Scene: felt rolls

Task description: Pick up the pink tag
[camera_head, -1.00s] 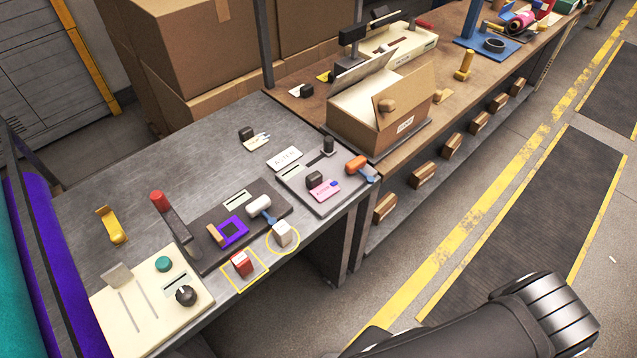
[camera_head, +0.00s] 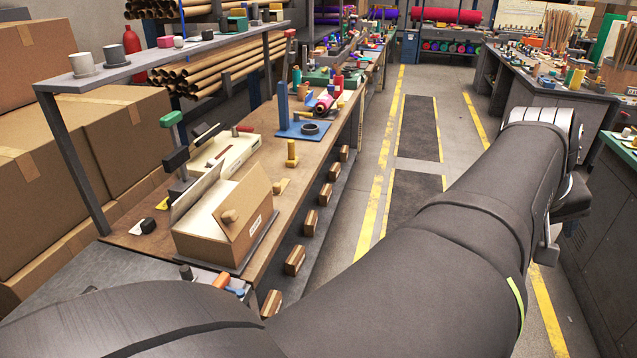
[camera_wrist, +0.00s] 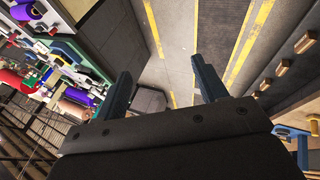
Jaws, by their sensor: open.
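I cannot make out the pink tag in either view now. The bench end where a pink tag lay earlier is mostly hidden behind my arm in the head view. Only a strip of that end shows, with an orange-handled tool (camera_head: 221,282) on it. My gripper (camera_wrist: 161,68) is open in the wrist view, its two blue-grey fingers apart with nothing between them. It points over the aisle floor, away from that bench end. In the head view my arm reaches to the right across the aisle.
An open cardboard box (camera_head: 220,225) stands on the near end of the wooden bench (camera_head: 262,178). A blue stand (camera_head: 302,128) sits farther along. Wooden blocks (camera_head: 295,260) line the lower shelf. The aisle floor (camera_head: 372,195) is clear. A second bench (camera_head: 530,88) stands at the right.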

